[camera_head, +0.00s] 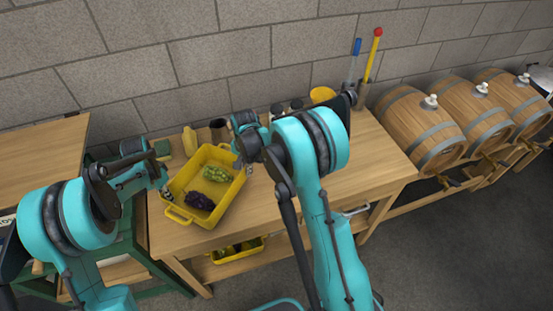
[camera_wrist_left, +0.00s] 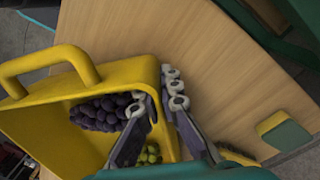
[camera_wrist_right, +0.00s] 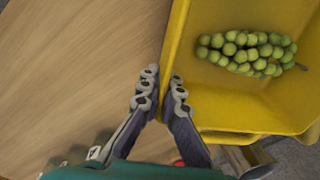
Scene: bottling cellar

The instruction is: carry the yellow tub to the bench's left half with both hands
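The yellow tub (camera_head: 222,156) stands upright on the bench (camera_head: 335,181), turned at an angle, towards the bench's left part. It holds green grapes (camera_head: 215,174) and dark purple grapes (camera_head: 200,201). My left gripper (camera_head: 166,188) is at the tub's left wall. In the left wrist view its fingers (camera_wrist_left: 157,88) straddle that wall, close together, one inside and one outside. My right gripper (camera_head: 243,166) is at the tub's right wall. In the right wrist view its fingers (camera_wrist_right: 162,84) pinch that wall from both sides. Whether the tub's underside touches the bench is hidden.
A yellow bottle-shaped thing (camera_head: 190,141), a dark cup (camera_head: 218,130) and a green block (camera_head: 161,149) stand behind the tub. Tools in a holder and a yellow container (camera_head: 322,95) are further right. Barrels (camera_head: 423,128) stand beyond. The bench's right part is mostly clear.

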